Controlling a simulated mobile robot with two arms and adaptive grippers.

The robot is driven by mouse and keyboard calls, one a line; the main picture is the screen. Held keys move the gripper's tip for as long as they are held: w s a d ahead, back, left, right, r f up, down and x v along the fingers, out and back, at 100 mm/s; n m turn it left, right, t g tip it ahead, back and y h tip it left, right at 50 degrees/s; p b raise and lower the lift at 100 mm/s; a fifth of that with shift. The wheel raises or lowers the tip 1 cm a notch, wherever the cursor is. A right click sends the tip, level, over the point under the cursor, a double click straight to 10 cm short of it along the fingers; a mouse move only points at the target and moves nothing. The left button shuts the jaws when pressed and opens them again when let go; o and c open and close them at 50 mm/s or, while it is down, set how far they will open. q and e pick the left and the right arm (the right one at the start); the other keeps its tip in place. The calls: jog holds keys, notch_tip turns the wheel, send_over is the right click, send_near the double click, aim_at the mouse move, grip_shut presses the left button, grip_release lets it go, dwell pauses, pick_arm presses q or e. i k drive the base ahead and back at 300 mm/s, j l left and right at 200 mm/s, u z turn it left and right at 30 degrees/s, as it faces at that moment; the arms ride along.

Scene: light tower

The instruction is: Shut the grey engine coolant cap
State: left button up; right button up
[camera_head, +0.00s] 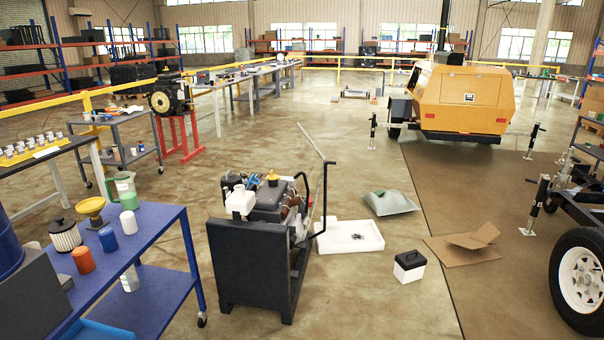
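An engine (270,205) rests on a dark stand (250,265) in the middle of the room, in the head view. A white tank (240,201) sits at its front left corner, and a yellow cap (272,178) stands up on its top. Small dark and blue parts crowd the area behind the white tank. The grey coolant cap is too small to single out among them, and I cannot tell whether it is open or shut. Neither of my grippers shows in this view.
A blue cart (165,225) with bottles, a filter and a jug stands at the left. A white tray (350,237) and a black-and-white box (409,266) lie right of the engine. A yellow light tower (465,98) stands behind. Floor in front is clear.

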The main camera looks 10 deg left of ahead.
aim_at(252, 176)
jog(key=i+l+u, duration=0.7)
jog(key=l+u, duration=0.2)
jog(key=l, duration=0.2)
jog(key=i+l+u, duration=0.15)
jog(key=i, duration=0.35)
jog(key=i+l+u, duration=0.15)
jog(key=i, duration=0.35)
jog(key=i+l+u, duration=0.15)
jog(key=i, duration=0.35)
jog(key=l, duration=0.1)
